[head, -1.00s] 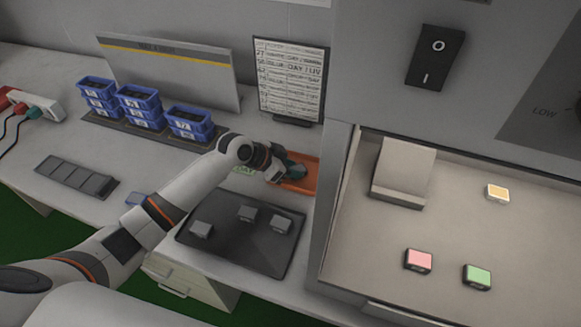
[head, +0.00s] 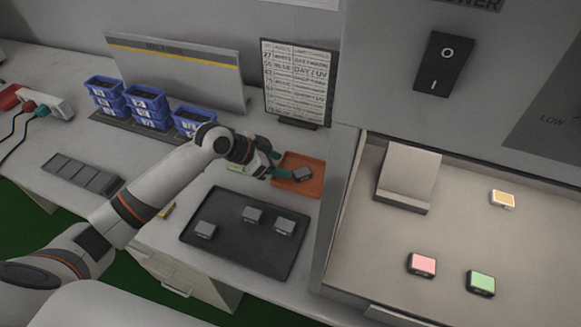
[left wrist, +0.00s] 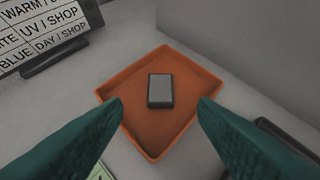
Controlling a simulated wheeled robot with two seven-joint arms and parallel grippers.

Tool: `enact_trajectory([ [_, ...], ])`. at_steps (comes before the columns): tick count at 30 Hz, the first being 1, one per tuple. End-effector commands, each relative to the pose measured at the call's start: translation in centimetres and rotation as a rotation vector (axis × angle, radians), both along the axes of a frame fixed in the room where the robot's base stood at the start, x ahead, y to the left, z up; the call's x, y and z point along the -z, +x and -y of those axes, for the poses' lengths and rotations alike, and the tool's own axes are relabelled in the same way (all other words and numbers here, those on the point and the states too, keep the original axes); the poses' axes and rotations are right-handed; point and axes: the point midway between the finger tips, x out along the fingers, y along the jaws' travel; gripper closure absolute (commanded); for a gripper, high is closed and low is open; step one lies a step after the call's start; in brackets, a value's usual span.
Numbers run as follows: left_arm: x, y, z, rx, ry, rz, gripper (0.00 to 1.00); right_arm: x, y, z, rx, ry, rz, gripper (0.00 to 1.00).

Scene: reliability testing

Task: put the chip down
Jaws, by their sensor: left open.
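A dark grey chip (head: 302,174) with a lighter top lies in the orange tray (head: 310,189). In the left wrist view the chip (left wrist: 160,90) rests near the middle of the tray (left wrist: 142,130), apart from its walls. My left gripper (head: 282,165) is at the tray's left side, its teal fingers open. In the left wrist view the fingers (left wrist: 160,104) are spread wide on both sides of the near part of the tray, with nothing between them touching. My right gripper is not in view.
A dark tray (head: 240,251) with several grey chips stands in front of the orange tray. A sign (head: 297,80) stands behind it. Stacked blue bins (head: 147,105) are at the left. The booth at right holds red (head: 422,264), green (head: 481,282) and yellow (head: 503,198) chips.

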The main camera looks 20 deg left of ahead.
Motion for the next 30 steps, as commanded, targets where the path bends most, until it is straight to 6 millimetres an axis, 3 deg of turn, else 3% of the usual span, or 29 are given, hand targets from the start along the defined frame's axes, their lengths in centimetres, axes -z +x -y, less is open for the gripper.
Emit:
enact_trajectory([
  [9, -3.1, -2.2, -2.4, 0.001, 0.000, -0.001, 0.47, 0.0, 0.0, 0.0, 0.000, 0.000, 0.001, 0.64],
  [26, -3.5, -2.4, -2.5, 0.001, 0.000, -0.001, 0.47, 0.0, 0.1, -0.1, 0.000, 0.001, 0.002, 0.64],
  [30, -5.1, -2.4, -2.5, 0.001, -0.001, 0.000, 0.47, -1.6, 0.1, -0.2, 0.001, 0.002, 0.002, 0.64],
])
